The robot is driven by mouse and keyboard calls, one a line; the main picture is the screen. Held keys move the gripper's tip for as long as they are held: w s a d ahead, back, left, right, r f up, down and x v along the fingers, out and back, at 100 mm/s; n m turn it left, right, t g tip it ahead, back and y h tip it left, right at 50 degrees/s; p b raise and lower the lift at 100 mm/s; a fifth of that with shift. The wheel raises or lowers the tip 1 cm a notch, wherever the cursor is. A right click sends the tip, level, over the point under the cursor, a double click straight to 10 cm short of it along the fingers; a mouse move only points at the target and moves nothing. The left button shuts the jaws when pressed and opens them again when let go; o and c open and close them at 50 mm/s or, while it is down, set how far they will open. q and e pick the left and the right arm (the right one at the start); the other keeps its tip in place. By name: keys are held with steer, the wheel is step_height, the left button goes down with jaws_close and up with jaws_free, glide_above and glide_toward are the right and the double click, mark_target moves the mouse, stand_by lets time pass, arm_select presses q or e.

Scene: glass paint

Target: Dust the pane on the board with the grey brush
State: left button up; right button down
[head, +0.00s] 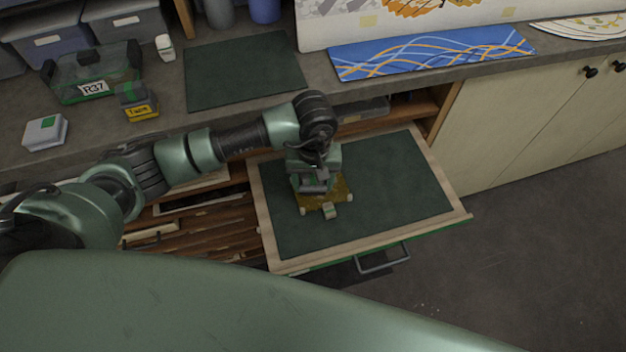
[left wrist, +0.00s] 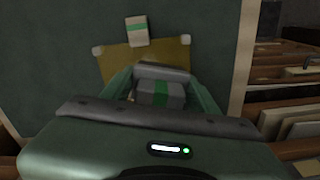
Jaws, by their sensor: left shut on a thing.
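The amber pane (head: 340,188) lies on the dark green board (head: 405,190) in the pulled-out drawer, with small pale pieces at its visible corners. My left gripper (head: 318,190) is over the pane, pointing down, and hides part of it. In the left wrist view the gripper (left wrist: 160,88) is shut on a grey block with a green band, seemingly the grey brush (left wrist: 145,98). The pane (left wrist: 120,62) shows just beyond it. I cannot tell whether the brush touches the pane. My right gripper is not in view.
A small pale block with a green band (head: 330,211) lies at the pane's edge. The drawer has a raised wooden rim (head: 268,225). Open slots with flat sheets (left wrist: 300,128) lie beside it. A green bin (head: 92,75) and a yellow-labelled block (head: 137,100) stand on the counter.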

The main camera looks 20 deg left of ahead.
arm_select(q)
steer(key=shift+f+b, duration=0.4)
steer(key=shift+f, duration=0.1)
